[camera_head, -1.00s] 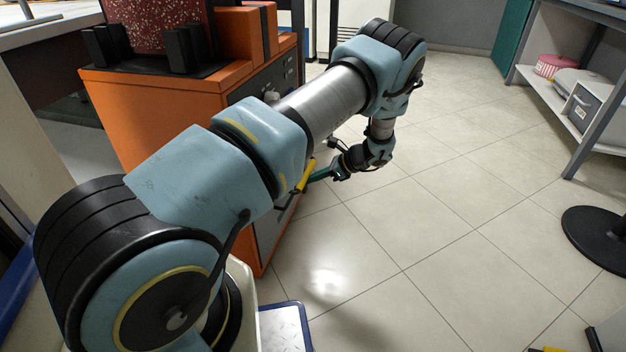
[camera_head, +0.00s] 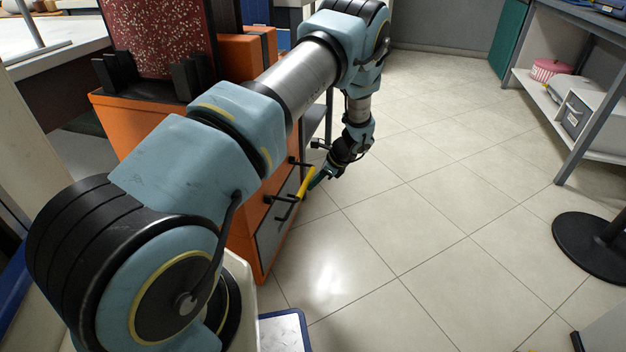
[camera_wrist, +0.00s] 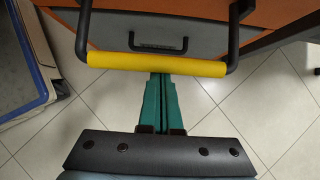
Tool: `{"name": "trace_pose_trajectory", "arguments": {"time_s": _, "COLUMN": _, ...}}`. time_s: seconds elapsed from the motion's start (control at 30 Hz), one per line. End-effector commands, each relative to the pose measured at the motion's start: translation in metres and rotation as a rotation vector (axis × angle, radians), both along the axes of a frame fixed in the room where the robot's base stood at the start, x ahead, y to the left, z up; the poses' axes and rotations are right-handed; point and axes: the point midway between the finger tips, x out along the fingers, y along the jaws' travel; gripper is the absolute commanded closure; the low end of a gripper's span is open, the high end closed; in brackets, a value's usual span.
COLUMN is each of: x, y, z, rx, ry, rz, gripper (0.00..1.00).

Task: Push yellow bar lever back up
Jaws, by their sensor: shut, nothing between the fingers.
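The yellow bar lever (camera_head: 306,182) sticks out from the front of an orange cabinet (camera_head: 262,228), on black arms. In the wrist view the yellow bar (camera_wrist: 157,64) lies level across the picture, with a black arm bent up at each end. My gripper (camera_head: 317,182) is close beside the bar on its right in the head view. In the wrist view the green fingers of my gripper (camera_wrist: 161,80) are shut together and empty, with their tips at the middle of the bar's near edge. I cannot tell whether they touch it.
A grey drawer with a black handle (camera_wrist: 158,46) lies behind the bar. A dark red speckled block (camera_head: 165,35) stands on the cabinet. Tiled floor (camera_head: 440,210) is open to the right. A black round base (camera_head: 595,245) and a shelf (camera_head: 565,110) stand at the far right.

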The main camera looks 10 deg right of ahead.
Motion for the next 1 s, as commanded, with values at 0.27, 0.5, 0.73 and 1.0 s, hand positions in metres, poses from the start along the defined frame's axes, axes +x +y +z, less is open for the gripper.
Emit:
{"name": "trace_pose_trajectory", "arguments": {"time_s": 0.27, "x": 0.005, "y": 0.01, "z": 0.034, "rx": -0.211, "ry": 0.114, "rz": 0.011, "gripper": 1.0}}
{"name": "trace_pose_trajectory", "arguments": {"time_s": 0.5, "x": 0.007, "y": 0.015, "z": 0.048, "rx": -0.273, "ry": 0.151, "rz": 0.004, "gripper": 1.0}}
{"name": "trace_pose_trajectory", "arguments": {"time_s": 0.73, "x": 0.011, "y": 0.022, "z": 0.06, "rx": -0.272, "ry": 0.151, "rz": 0.004, "gripper": 1.0}}
{"name": "trace_pose_trajectory", "arguments": {"time_s": 1.0, "x": 0.014, "y": 0.027, "z": 0.067, "rx": -0.273, "ry": 0.151, "rz": 0.005, "gripper": 1.0}}
